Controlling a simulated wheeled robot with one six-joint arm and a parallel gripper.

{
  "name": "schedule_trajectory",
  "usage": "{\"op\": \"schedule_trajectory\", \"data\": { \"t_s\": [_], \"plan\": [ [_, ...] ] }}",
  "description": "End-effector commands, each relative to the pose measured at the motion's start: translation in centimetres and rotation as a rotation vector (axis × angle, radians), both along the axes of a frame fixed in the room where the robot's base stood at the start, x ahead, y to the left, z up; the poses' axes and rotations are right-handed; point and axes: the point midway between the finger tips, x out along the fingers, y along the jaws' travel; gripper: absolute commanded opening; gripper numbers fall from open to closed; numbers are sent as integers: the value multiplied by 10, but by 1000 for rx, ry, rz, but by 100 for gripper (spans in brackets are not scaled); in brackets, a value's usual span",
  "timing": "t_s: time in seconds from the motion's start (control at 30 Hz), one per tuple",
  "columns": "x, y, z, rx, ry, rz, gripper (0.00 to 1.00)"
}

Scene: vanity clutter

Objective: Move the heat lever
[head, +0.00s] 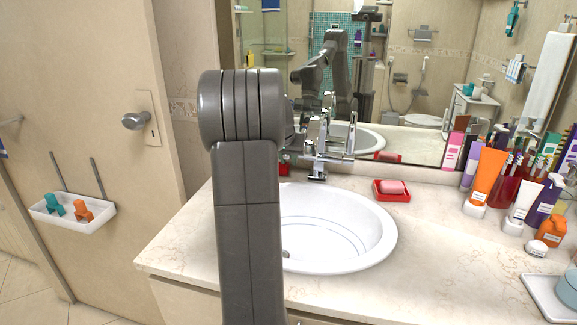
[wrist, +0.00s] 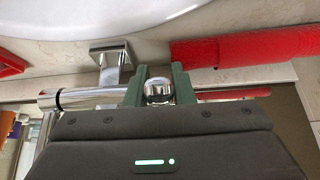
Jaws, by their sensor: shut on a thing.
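The chrome faucet (head: 318,160) stands at the back of the sink, partly hidden by my arm in the head view. In the wrist view its horizontal chrome body (wrist: 90,97) and square chrome base (wrist: 112,55) show. My gripper (wrist: 158,78) has its green fingers on either side of a rounded chrome end, which looks like the heat lever (wrist: 158,92), and is shut on it. The rest of the lever is hidden. In the head view my arm hides most of the gripper.
The white sink (head: 340,235) is set in the pale counter (head: 430,250). A red soap dish (head: 391,196) with pink soap lies right of the faucet. Tubes and bottles, including an orange tube (head: 485,178), crowd the right. The mirror (head: 425,80) is close behind the faucet.

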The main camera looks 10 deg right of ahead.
Motion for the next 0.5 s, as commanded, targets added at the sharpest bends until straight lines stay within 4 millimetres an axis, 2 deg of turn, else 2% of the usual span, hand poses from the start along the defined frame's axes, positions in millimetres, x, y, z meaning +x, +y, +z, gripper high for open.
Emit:
{"op": "schedule_trajectory", "data": {
  "t_s": [0.5],
  "plan": [
    [-1, 0, -2, -13, -30, 0, 0]
  ]
}}
